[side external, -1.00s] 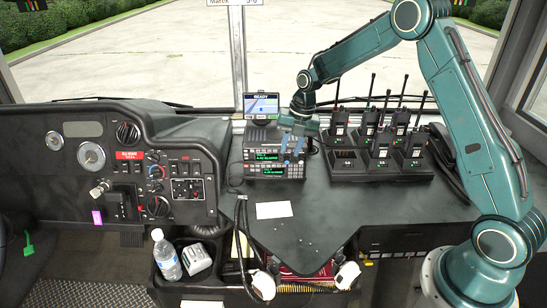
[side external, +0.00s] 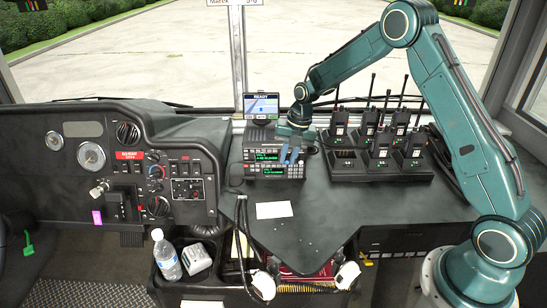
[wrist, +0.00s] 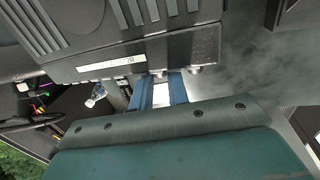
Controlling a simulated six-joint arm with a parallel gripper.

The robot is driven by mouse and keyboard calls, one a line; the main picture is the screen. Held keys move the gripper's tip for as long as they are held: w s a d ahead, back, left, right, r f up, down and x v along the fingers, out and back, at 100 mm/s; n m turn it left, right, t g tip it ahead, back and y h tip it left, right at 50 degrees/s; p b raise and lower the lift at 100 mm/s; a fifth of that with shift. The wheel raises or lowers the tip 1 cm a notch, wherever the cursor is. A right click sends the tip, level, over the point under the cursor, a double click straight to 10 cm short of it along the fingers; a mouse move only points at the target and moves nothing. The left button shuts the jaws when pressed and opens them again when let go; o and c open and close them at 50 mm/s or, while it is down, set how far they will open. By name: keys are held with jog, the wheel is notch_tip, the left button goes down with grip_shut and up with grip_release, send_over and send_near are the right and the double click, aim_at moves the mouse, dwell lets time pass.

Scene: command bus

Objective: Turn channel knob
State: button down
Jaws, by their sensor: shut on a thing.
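Two radio units are stacked on the dash, with green lit displays. The upper radio (side external: 262,155) and the lower radio (side external: 262,171) face the camera. My gripper (side external: 290,158), with blue fingers, is at the right part of the radio fronts. In the wrist view my gripper (wrist: 161,85) has its fingers at the front edge of a radio (wrist: 140,55), on either side of a small knob (wrist: 162,74). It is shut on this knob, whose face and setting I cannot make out. The knob is hidden by the fingers in the side view.
A small screen reading READY (side external: 262,105) stands behind the radios. A rack of handheld radios (side external: 350,172) with tall antennas stands close on the right. A white card (side external: 274,210) lies in front on the dark console (side external: 320,215), which is otherwise mostly clear.

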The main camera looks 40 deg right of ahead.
jog(key=shift+s+d+f+t+y, duration=0.1)
jog(key=shift+s+d+t+y, duration=0.05)
jog(key=shift+t+y, duration=0.4)
jog(key=shift+s+d+f+t+y, duration=0.1)
jog(key=shift+t+y, duration=0.35)
jog(key=shift+y, duration=0.1)
jog(key=shift+r, duration=0.1)
jog(key=c, duration=1.6)
grip_release()
jog(key=shift+r, duration=0.1)
jog(key=v, duration=1.3)
jog(key=shift+s+d+r, duration=0.1)
jog(key=shift+s+r, duration=0.05)
jog(key=shift+r, duration=0.1)
